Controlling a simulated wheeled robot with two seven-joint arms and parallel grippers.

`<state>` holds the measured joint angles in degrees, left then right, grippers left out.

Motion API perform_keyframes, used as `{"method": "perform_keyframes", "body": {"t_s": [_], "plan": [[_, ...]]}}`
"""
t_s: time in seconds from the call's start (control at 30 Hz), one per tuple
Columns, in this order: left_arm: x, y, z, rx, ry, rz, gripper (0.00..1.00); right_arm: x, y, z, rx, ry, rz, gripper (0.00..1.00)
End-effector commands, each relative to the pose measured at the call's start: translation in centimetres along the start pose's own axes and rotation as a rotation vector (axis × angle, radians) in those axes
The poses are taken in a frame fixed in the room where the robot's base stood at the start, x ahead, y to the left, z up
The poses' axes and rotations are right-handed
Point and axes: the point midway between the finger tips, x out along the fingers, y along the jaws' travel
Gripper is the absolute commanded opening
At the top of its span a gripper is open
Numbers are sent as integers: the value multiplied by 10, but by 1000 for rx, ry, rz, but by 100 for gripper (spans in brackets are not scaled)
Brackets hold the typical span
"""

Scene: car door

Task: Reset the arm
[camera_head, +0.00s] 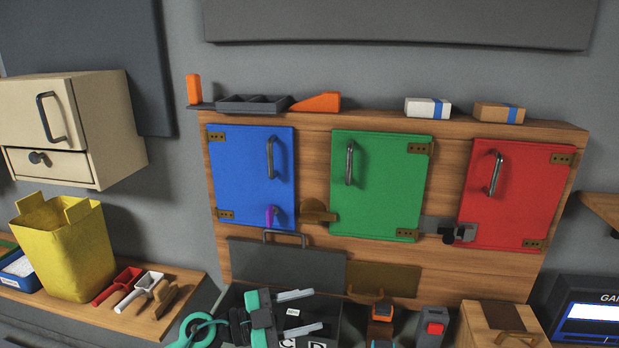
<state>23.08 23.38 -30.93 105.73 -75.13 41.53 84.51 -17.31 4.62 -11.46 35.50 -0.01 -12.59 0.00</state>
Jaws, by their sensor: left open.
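My left gripper (303,312) is at the bottom centre, with teal and black parts and two pale fingers pointing right. The fingers are apart with nothing between them, so it is open. It is in front of the wooden cabinet (440,272), below the grey drop-down panel (290,266), and over a dark tray. My right gripper is not in view. The blue door (240,175), green door (385,190) and red door (520,205) on the cabinet all look closed.
A yellow bag (65,250) and scoops (140,285) are on the left shelf, below a cream cabinet (40,110). A small grey-and-red item (432,325) and a wooden box (500,325) are at the lower right. Blocks line the cabinet top.

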Motion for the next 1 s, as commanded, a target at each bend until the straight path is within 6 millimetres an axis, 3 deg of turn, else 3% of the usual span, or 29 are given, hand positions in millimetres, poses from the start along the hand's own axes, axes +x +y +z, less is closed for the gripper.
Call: {"method": "perform_keyframes", "body": {"t_s": [0.13, 0.27, 0.4, 0.53, 0.67, 0.77, 0.9, 1.0], "plan": [[-16, -19, -20, -25, 82, -318, 49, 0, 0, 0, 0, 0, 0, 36], [-47, -36, -20, -71, 62, -597, 49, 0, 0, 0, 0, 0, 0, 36], [-91, -40, -4, -156, -47, -867, 49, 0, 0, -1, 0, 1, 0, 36], [-136, -27, 22, -264, -220, -1067, 49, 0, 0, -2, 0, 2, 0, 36], [-181, 5, 50, -396, -447, -1198, 49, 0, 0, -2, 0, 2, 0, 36], [-211, 43, 70, -515, -646, -1241, 49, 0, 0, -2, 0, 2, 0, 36], [-247, 111, 87, -692, -935, -1210, 49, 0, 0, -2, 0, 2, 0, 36], [-264, 159, 88, -806, -1112, -1134, 49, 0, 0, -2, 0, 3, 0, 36]]}}
